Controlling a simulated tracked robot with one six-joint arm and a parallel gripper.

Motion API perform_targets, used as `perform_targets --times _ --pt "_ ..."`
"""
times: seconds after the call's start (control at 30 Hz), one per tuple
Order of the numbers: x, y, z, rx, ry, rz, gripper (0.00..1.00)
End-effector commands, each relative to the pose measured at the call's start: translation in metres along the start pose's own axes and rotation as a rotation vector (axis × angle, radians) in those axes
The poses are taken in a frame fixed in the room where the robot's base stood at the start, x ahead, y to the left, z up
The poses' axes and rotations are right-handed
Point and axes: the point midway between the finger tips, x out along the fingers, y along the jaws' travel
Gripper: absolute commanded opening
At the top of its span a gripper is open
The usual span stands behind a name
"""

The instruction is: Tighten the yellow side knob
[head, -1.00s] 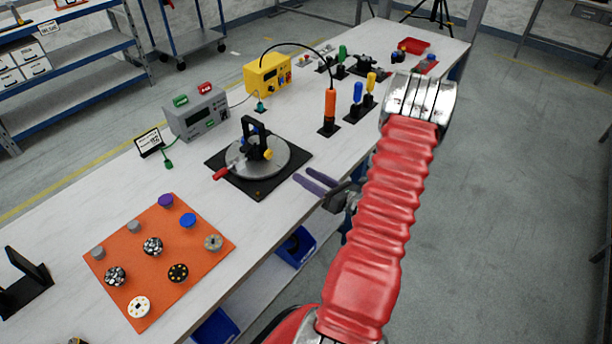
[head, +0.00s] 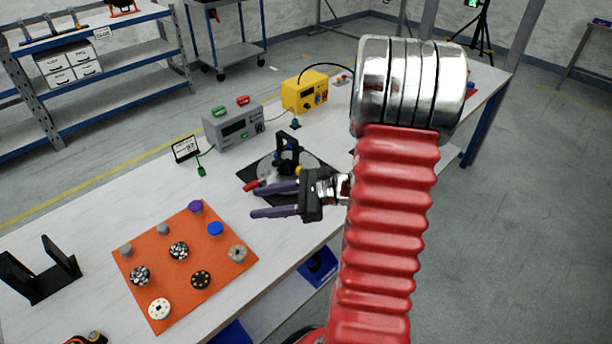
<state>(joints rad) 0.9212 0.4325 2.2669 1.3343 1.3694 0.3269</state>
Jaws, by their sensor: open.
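A black yoke (head: 287,152) stands on a round metal turntable (head: 318,165), which sits on a black base plate (head: 248,175) on the bench. A red handle (head: 251,186) sticks out at the turntable's left.
An orange mat (head: 215,262) with several round knobs and pucks lies nearer on the left. A grey meter (head: 232,126), a small sign (head: 186,148) and a yellow box (head: 304,93) stand behind. A black bracket (head: 42,270) stands at the lower left. My red arm hides the bench's right part.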

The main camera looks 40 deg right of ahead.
Motion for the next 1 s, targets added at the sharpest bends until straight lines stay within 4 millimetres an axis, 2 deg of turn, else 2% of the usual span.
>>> perform_targets --times 0.03,0.2,0.43,0.7,1.0 --pt "0.009 0.013 0.012 -0.059 0.026 0.054 0.43" --pt "0.026 0.054 0.037 -0.249 0.117 0.221 0.43" --pt "0.036 0.106 0.06 -0.525 0.231 0.429 0.43" --pt "0.031 0.154 0.079 -0.873 0.354 0.642 0.43" --pt "0.014 0.186 0.096 -1.289 0.479 0.83 0.43"
